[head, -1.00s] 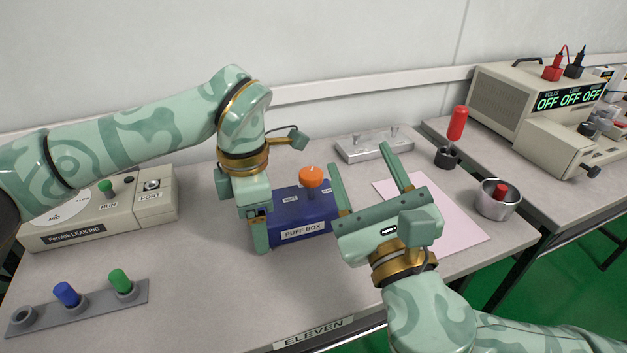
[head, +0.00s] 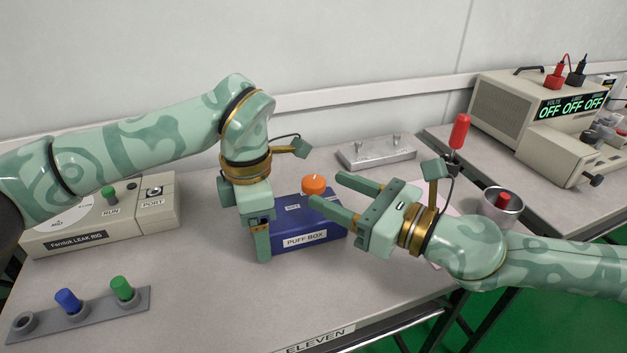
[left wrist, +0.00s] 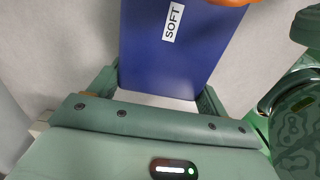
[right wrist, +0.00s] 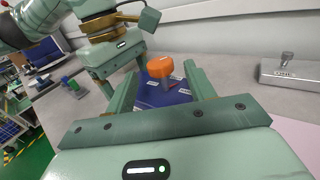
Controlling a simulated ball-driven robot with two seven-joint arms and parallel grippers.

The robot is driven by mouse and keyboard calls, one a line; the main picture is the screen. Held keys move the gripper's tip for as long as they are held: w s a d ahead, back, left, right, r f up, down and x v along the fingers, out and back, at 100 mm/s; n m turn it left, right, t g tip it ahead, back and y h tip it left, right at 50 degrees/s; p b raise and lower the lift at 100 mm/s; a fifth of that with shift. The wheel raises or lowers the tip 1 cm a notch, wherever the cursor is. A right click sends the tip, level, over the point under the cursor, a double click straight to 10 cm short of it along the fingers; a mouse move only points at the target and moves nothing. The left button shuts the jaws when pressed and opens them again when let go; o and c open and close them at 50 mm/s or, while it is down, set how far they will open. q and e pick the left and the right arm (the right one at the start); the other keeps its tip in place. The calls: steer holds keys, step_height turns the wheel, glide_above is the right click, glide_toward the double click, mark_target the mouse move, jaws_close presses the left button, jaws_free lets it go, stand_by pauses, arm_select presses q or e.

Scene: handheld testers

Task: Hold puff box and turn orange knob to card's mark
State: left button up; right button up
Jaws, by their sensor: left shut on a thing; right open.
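The blue puff box (head: 312,228) stands on the bench at centre, its name label facing front. The orange knob (head: 314,184) is on its top. The left wrist view shows the box top (left wrist: 165,65) with a SOFT label, between the fingers. My left gripper (head: 262,240) is shut on the box's left end. My right gripper (head: 326,190) is open, its fingers pointing left at knob height. In the right wrist view the knob (right wrist: 160,66) appears between and beyond the fingertips, apparently untouched. The pink card (head: 450,211) is mostly hidden behind my right gripper and arm.
A leak rig (head: 105,215) is at left, with a grey strip (head: 92,307) of blue and green plugs in front. A metal block (head: 376,152) lies behind. A metal cup (head: 500,207) and red-handled tool (head: 459,132) are right. The front-centre bench is clear.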

mark_target(317, 189)
steer(key=x, duration=0.5)
steer(key=shift+d, duration=0.1)
steer(key=c, duration=0.9)
steer(key=shift+c, duration=0.2)
steer(key=shift+m+t, duration=0.3)
steer(key=m+t+h, duration=0.3)
steer(key=h, duration=0.1)
steer(key=shift+s, duration=0.1)
steer(key=shift+m+t+h, duration=0.7)
steer(key=shift+m+h, duration=0.3)
steer(key=shift+h, duration=0.45)
steer(key=shift+m+t+h, duration=0.7)
steer(key=shift+m+h, duration=0.3)
steer(key=shift+h, duration=0.75)
